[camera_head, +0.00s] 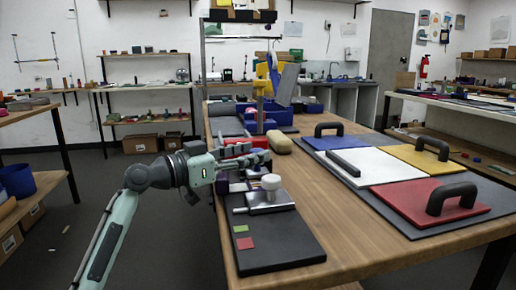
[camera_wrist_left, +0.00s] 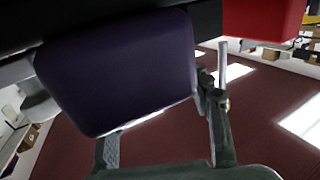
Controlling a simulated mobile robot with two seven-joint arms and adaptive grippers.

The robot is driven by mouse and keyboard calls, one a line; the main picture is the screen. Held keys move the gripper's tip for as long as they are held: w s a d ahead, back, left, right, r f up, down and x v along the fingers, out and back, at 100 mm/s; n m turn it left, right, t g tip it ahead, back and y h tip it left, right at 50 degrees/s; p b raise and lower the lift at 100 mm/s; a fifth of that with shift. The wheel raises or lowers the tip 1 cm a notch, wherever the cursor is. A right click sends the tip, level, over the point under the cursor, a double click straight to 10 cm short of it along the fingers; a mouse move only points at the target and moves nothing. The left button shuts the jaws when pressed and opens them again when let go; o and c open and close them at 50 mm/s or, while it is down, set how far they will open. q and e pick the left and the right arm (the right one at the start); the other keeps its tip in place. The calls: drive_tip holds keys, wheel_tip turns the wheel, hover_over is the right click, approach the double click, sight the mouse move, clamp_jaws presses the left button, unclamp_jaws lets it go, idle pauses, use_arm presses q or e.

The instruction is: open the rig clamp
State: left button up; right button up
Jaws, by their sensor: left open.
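A rig sits on a black base plate (camera_head: 280,249) at the near left edge of the wooden table. I cannot tell whether the clamp is open or shut. My left gripper (camera_head: 262,160) reaches in from the left, open, just behind the knob and above the purple parts. In the left wrist view a dark purple block (camera_wrist_left: 120,75) fills the upper left, close to the open fingers; contact is unclear. My right gripper is out of view.
A red part (camera_head: 238,148) and a tan rounded block (camera_head: 279,142) lie behind the gripper. Coloured panels with black handles, including a red one (camera_head: 425,203), cover the table's right side. A blue bin (camera_head: 268,118) stands farther back. Bare wood lies between rig and panels.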

use_arm(q)
drive_tip(key=shift+x, duration=1.1)
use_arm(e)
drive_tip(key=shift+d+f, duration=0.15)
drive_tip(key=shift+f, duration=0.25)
use_arm(q)
drive_tip(key=shift+c, duration=0.2)
clamp_jaws()
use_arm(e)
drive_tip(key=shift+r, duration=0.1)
